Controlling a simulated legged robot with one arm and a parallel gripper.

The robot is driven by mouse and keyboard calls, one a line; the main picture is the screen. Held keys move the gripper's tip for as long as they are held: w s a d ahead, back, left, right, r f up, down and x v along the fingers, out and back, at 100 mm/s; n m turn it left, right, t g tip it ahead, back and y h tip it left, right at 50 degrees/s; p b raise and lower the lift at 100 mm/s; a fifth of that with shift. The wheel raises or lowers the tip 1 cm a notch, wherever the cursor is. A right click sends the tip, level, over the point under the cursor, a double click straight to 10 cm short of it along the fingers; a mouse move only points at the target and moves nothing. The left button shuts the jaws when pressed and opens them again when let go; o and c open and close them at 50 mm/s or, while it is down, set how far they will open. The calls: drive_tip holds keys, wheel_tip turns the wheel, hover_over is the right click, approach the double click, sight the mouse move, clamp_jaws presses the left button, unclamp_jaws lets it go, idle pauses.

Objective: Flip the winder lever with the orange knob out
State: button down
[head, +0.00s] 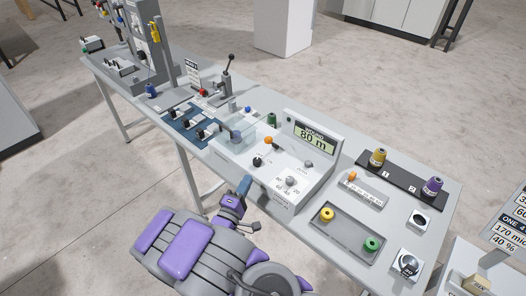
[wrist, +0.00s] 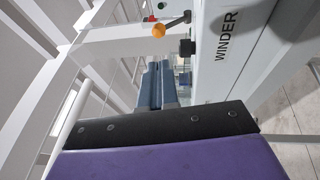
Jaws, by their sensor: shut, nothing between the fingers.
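The winder (head: 262,185) is a pale box on the table with an upright display reading 80 m. Its orange knob (head: 268,140) stands on the winder's top, left of the display. In the wrist view the orange knob (wrist: 158,31) sits on a thin lever (wrist: 175,23) near the upper middle, beside the face lettered WINDER (wrist: 227,35). My gripper (head: 245,184) is in front of the winder's near left side, apart from the knob. In the wrist view my gripper (wrist: 158,68) has its fingers together and empty, below the knob in the picture.
A clear cover (head: 236,132) and a blue mat with black clamps (head: 190,125) lie left of the knob. A black dial (head: 257,161) sits in front of it. A grey tray (head: 347,232) with yellow and green bobbins is at right. Free floor lies before the table.

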drive_tip(key=shift+d, duration=0.1)
drive_tip(key=b+x, duration=0.3)
drive_tip(key=x, duration=1.1)
drive_tip(key=shift+w+r, duration=0.1)
idle(0.5)
